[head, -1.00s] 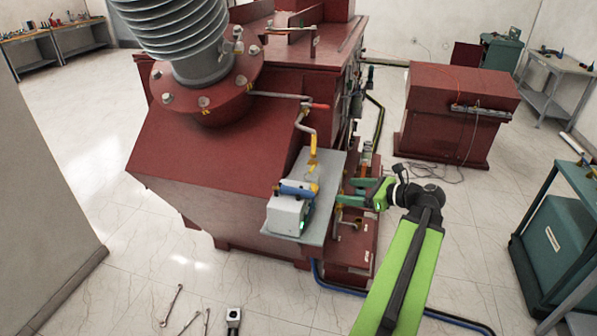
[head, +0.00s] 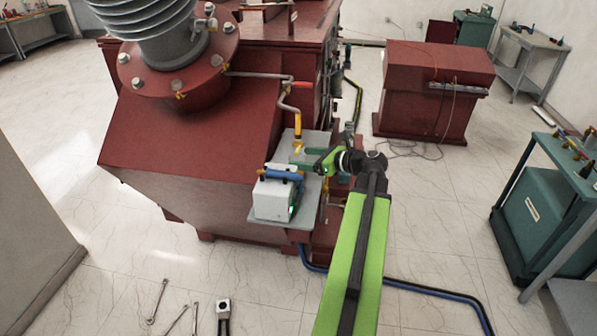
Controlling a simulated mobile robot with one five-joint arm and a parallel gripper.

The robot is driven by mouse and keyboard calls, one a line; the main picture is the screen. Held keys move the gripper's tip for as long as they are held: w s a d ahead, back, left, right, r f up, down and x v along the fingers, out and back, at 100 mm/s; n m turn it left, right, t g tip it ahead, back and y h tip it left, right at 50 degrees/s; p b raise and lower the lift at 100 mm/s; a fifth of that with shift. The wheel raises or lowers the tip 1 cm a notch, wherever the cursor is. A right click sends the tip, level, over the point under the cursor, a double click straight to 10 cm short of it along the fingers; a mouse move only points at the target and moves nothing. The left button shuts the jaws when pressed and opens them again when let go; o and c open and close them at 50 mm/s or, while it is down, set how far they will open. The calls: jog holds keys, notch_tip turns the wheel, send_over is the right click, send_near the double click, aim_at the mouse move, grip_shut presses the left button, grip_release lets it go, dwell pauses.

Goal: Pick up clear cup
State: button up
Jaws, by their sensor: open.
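My gripper (head: 304,155) is at the end of the green and black arm, over the grey shelf (head: 311,188) on the red transformer's side. Its green fingers point left and are open, close to the lower end of a yellow-tipped spout pipe (head: 297,131). I cannot make out the clear cup for certain; the area below the spout is small and partly hidden by the fingers. Nothing is visibly held.
A white box (head: 271,200) with a blue cylinder (head: 284,174) on it stands at the shelf's front. The transformer (head: 190,135) rises left and behind. A teal cart (head: 545,210) stands right. Tools lie on the floor at lower left.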

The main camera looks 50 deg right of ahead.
aim_at(291, 156)
jog(key=shift+a+b+x, duration=0.15)
jog(key=shift+b+x, duration=0.2)
jog(key=shift+x, duration=1.05)
jog(key=shift+a+b+x, duration=0.2)
jog(key=shift+b+x, duration=0.15)
jog(key=shift+x, duration=1)
jog(key=shift+s, duration=0.1)
jog(key=shift+c, duration=0.3)
jog(key=c, duration=1.5)
jog(key=shift+r, duration=0.2)
jog(key=shift+r+p, duration=0.25)
jog(key=shift+p, duration=0.2)
jog(key=s+d, duration=0.1)
jog(key=s, duration=0.5)
jog(key=s+d, duration=0.1)
jog(key=s, duration=0.4)
jog(key=s+d, duration=0.1)
jog(key=s, duration=0.5)
jog(key=shift+s+r+p, duration=0.3)
jog(key=shift+s+r, duration=0.05)
